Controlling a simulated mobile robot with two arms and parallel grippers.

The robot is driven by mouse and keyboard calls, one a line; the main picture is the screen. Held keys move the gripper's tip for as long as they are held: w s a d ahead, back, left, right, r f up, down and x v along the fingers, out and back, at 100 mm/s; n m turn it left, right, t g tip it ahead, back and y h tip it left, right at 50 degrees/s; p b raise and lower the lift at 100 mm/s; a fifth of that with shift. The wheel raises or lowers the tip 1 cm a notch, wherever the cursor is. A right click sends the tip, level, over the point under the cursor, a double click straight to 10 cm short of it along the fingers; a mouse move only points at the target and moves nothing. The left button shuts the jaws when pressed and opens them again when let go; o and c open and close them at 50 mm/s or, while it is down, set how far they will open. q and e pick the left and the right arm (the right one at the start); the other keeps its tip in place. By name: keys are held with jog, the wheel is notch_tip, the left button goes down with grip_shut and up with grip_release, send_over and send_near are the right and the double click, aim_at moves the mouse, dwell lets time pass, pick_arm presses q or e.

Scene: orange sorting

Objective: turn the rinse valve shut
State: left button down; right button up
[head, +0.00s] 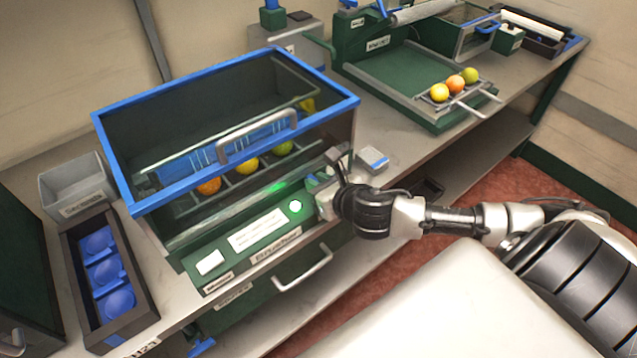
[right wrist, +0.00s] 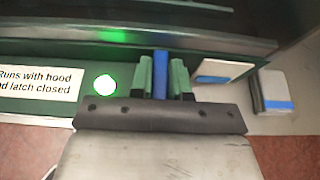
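My right gripper (head: 328,188) is at the front right corner of the blue-rimmed machine. In the right wrist view its two green fingertips (right wrist: 161,78) stand close against both sides of an upright blue handle (right wrist: 160,72), and look shut on it. I cannot read a label that names this handle as the rinse valve. In the head view the wrist and fingers largely hide that spot. Another blue handle (head: 202,346) shows low at the bottom left edge, partly cut off. My left gripper is not in view.
The machine's hood (head: 226,130) has a clear front, with several fruits behind it. A green light (head: 295,206) glows on its panel. A grey-and-blue block (head: 372,159) sits right of the gripper. A tray (head: 430,112) with three fruits stands behind. A dark box (head: 141,306) holds blue cups.

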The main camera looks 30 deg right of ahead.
grip_shut()
jog(key=shift+a+r+m+h+p, duration=0.1)
jog(key=shift+r+m+h+p, duration=0.05)
jog(key=shift+m+h+p, duration=0.5)
jog(key=m+g+h+p, duration=0.1)
jog(key=m+h+p, duration=0.2)
jog(key=h+p, duration=0.1)
jog(key=m+g+h+p, duration=0.1)
jog(key=m+h+p, duration=0.3)
jog(key=p, duration=0.1)
jog(key=shift+r+g+p, duration=0.1)
jog(key=shift+g+p, duration=0.2)
jog(key=shift+g, duration=0.1)
jog(key=shift+f+m+g+h+p, duration=0.2)
jog(key=shift+m+g+h+p, duration=1.3)
jog(key=shift+m, duration=0.35)
jog(key=o, duration=0.7)
grip_release()
jog(key=shift+c, duration=0.2)
jog(key=shift+f, duration=0.1)
